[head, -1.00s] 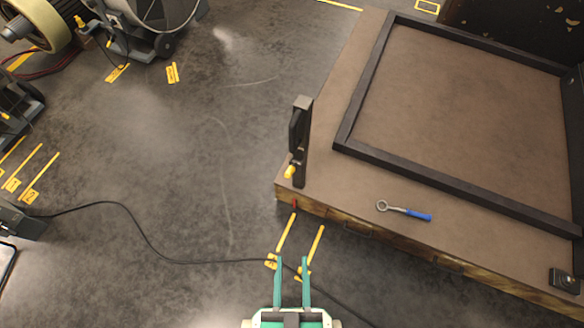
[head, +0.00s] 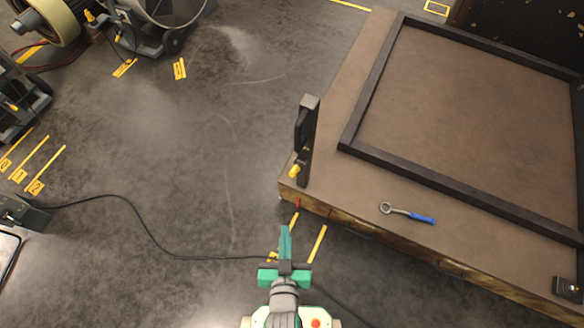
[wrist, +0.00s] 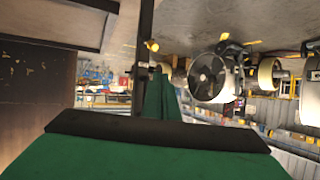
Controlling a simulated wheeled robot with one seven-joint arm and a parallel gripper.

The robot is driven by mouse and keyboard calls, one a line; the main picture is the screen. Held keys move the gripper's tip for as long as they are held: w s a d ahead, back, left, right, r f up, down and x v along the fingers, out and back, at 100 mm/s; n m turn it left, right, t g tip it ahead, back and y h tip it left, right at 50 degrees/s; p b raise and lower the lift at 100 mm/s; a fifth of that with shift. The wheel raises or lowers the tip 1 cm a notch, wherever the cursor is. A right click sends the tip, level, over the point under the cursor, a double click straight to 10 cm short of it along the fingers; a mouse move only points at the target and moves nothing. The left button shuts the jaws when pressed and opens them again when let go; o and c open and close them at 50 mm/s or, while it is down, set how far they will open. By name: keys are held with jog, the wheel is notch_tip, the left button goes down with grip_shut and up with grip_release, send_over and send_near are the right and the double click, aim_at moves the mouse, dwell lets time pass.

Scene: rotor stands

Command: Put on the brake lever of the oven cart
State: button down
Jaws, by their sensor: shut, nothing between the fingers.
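The oven cart (head: 350,205) is a low brown deck with a dark raised frame, at the right in the head view. A dark upright post (head: 310,140) stands at its near left corner. The brake lever with a yellow tip (head: 294,171) lies along the post's left side, tip low. My gripper (head: 286,232), green, is shut and empty, short of that corner and apart from the post in the head view. In the wrist view the shut fingers (wrist: 161,95) point toward the post (wrist: 144,40) and yellow tip (wrist: 152,45). The lever's exact angle is hard to tell.
A ring-ended tool with a blue handle (head: 407,213) lies on the cart deck. A black cable (head: 150,235) crosses the floor from a box (head: 22,213) at the left. A fan (head: 160,15) stands at the back left. The floor left of the cart is mostly clear.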

jog(key=w+a+m+g+h, duration=0.1)
jog(key=w+m+g+h, duration=0.3)
jog(key=w, duration=1.7)
jog(key=shift+r+m, duration=0.2)
jog(key=shift+m, duration=0.1)
send_over(293, 172)
jog(key=w, duration=0.2)
jog(key=f, duration=0.6)
jog(key=shift+s+d+f, duration=0.25)
jog(key=shift+d, duration=0.05)
jog(key=shift+s+a+f, duration=0.15)
jog(key=shift+s+f, duration=0.1)
jog(key=shift+f, duration=0.35)
jog(key=shift+s+a+f, duration=0.1)
jog(key=shift+s+f, duration=0.15)
jog(key=shift+f, duration=0.3)
jog(key=shift+s+a+f, duration=0.15)
jog(key=shift+s+f, duration=0.15)
jog(key=shift+f, duration=0.4)
jog(key=shift+f, duration=0.1)
